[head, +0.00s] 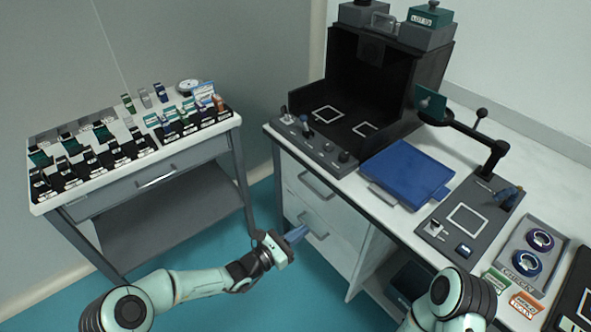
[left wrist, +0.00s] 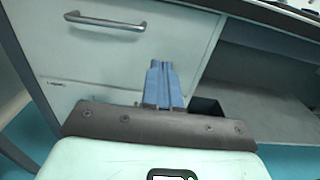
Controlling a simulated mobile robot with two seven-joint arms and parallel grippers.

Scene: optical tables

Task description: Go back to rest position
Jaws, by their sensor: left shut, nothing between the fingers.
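My left gripper (head: 297,235) is in the lower middle of the head view, held low in front of the white drawers of the right bench. Its blue fingers are together and empty, and they also show in the left wrist view (left wrist: 163,84). The wrist view shows drawer fronts and a drawer handle (left wrist: 105,20) beyond the fingers; I cannot tell the exact gap. Part of my right arm shows at the lower right of the head view, but its gripper is out of sight.
The right bench (head: 352,200) bears a black booth (head: 372,75), a blue folder-like case (head: 405,172) and a grey panel (head: 462,215). A side table (head: 52,200) with several small boxes stands at the left. Teal floor (head: 215,250) is clear between them.

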